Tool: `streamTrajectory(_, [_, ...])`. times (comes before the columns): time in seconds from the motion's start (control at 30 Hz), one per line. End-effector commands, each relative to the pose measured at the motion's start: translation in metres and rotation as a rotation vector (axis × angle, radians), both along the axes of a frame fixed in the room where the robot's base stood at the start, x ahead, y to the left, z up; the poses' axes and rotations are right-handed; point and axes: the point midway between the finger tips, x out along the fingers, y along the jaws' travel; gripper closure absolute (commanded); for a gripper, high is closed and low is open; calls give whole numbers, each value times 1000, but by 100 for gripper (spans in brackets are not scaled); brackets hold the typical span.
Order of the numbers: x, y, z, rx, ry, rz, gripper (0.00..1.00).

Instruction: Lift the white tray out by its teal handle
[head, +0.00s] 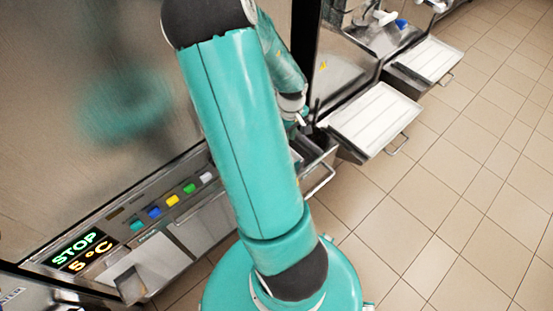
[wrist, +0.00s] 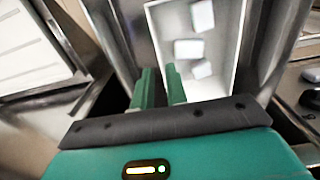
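In the wrist view, a deep white tray (wrist: 238,30) holds several small white blocks and sits inside a steel bay. My gripper (wrist: 160,72) has two green fingers with a narrow gap between them, and I see nothing held in it. The fingers are at the tray's near left side, with the right one overlapping the tray's edge in the picture. I cannot tell whether they touch it. No teal handle can be made out apart from the fingers. In the head view, my arm hides most of the bay and the tray, and my fingertips cannot be made out.
In the head view, a steel drawer (head: 318,150) stands open beside my arm. Flat white ribbed panels (head: 374,117) (head: 431,59) stick out farther along the machines. A control panel with a STOP sign (head: 75,248) is at lower left. Tiled floor (head: 450,190) is clear at right.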

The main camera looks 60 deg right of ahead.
Motion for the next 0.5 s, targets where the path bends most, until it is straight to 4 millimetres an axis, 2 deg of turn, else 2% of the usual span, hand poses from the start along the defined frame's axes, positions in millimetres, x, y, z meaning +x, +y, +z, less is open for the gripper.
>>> streamTrajectory(0.3, [-5,1,-44,2,4,-1,85])
streamTrajectory(0.5, [-4,1,-47,1,1,0,85])
